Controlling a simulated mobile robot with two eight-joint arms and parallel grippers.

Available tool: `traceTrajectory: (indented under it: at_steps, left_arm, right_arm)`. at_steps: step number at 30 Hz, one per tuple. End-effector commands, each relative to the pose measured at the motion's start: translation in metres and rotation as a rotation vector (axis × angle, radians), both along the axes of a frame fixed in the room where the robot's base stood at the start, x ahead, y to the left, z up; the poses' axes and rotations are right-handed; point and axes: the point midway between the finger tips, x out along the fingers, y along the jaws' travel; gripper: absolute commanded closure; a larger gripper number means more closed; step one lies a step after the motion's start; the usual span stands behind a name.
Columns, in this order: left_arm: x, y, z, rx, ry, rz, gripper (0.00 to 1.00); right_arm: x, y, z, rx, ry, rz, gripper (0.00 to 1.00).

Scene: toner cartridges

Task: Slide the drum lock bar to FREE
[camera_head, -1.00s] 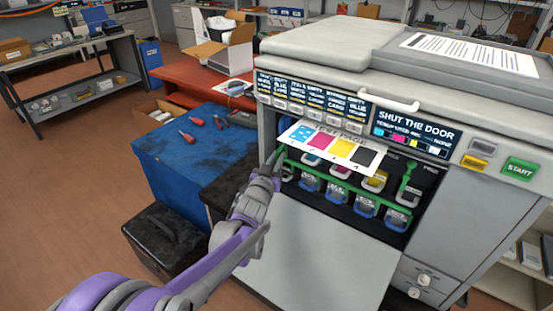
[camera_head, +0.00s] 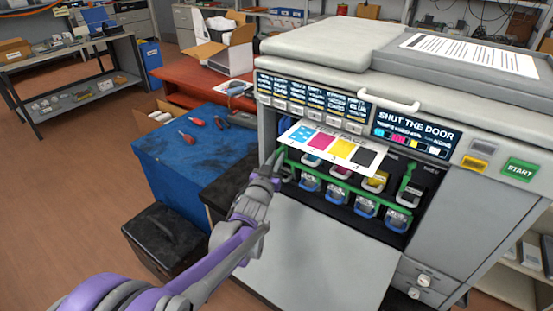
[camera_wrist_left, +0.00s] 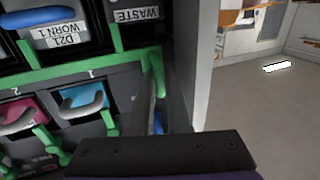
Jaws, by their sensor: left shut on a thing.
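The green drum lock bar (camera_head: 345,189) runs across the open front of the printer, below the row of colour cartridges and above the blue-handled units. In the left wrist view the bar (camera_wrist_left: 75,66) crosses the upper left, and its upright green end tab (camera_wrist_left: 154,75) reaches down towards my gripper. My left gripper (camera_head: 277,163) is at the bar's left end, shut on that tab. My right gripper is out of view.
A colour-striped card (camera_head: 333,146) juts out above the cartridges. The lowered door (camera_head: 310,255) lies in front of the opening. A blue cabinet (camera_head: 190,150) with screwdrivers on top stands to the left, with a black case (camera_head: 165,240) on the floor.

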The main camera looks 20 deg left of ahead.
Motion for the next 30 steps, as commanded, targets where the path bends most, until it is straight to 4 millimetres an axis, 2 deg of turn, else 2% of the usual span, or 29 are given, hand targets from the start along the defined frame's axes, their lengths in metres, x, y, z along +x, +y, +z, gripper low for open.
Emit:
traceTrajectory:
  at_steps: [1,13,30]
  left_arm:
    - [0.004,0.000,0.004,-0.003,-0.008,-0.001,1.00]
    - [0.004,-0.002,0.005,-0.002,-0.009,-0.002,1.00]
    - [-0.002,-0.021,0.005,-0.003,-0.009,-0.007,1.00]
  right_arm:
    - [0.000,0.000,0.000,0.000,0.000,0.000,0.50]
    - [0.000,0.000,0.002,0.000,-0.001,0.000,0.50]
    - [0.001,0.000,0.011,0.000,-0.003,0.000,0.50]
